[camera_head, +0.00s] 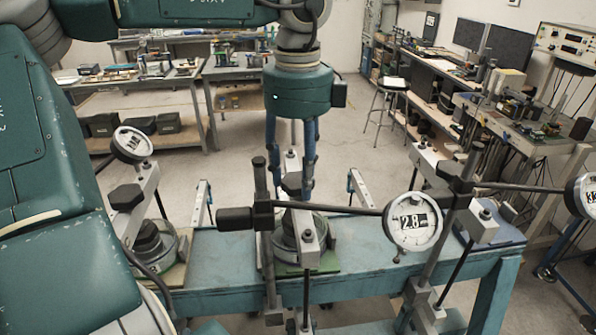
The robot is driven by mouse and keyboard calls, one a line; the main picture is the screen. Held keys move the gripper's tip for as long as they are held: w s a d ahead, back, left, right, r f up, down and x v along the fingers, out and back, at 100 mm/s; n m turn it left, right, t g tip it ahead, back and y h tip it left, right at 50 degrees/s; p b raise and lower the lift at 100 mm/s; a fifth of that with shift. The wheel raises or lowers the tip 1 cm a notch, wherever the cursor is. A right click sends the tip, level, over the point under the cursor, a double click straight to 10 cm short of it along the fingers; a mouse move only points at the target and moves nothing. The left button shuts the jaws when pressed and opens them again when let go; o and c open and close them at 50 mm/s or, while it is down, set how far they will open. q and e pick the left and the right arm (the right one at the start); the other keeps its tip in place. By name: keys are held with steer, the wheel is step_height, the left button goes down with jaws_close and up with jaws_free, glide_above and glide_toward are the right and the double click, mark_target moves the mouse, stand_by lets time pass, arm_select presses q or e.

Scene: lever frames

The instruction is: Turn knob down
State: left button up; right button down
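Three lever frames with dials stand along a blue bench (220,262). The middle frame has a black knob (292,183) on an upright metal bar (305,235). My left gripper (290,190) points straight down over this frame, with its two blue fingers apart, one on each side of the knob in the picture. I cannot tell whether the fingers touch it. The left frame has a black knob (125,197), and the right frame has one too (461,185). The dial (412,221) right of the middle frame reads about 2.8. My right gripper is not in view.
A black rod (340,208) and a dark post (262,190) stand close in front of my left gripper. Another dial (131,145) is at the left and one (586,195) at the right edge. A stool (388,100) and workbenches stand farther back, with clear floor between.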

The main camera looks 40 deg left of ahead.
arm_select(q)
steer(key=shift+m+b, duration=0.55)
steer(key=shift+m, duration=0.15)
steer(key=m+b, duration=0.1)
steer(key=m, duration=0.3)
steer(key=shift+b, duration=0.4)
steer(key=m, duration=0.5)
steer(key=shift+b, duration=0.4)
steer(key=m, duration=0.2)
steer(key=shift+m, duration=0.3)
steer(key=m, duration=0.2)
steer(key=shift+m, duration=0.4)
steer(key=m, duration=0.4)
steer(key=shift+m, duration=0.3)
steer(key=m+p, duration=0.1)
steer(key=m, duration=0.4)
steer(key=m+p, duration=0.1)
steer(key=m, duration=0.4)
steer(key=shift+m, duration=0.4)
steer(key=m, duration=0.4)
steer(key=shift+p, duration=0.4)
steer(key=shift+m, duration=0.3)
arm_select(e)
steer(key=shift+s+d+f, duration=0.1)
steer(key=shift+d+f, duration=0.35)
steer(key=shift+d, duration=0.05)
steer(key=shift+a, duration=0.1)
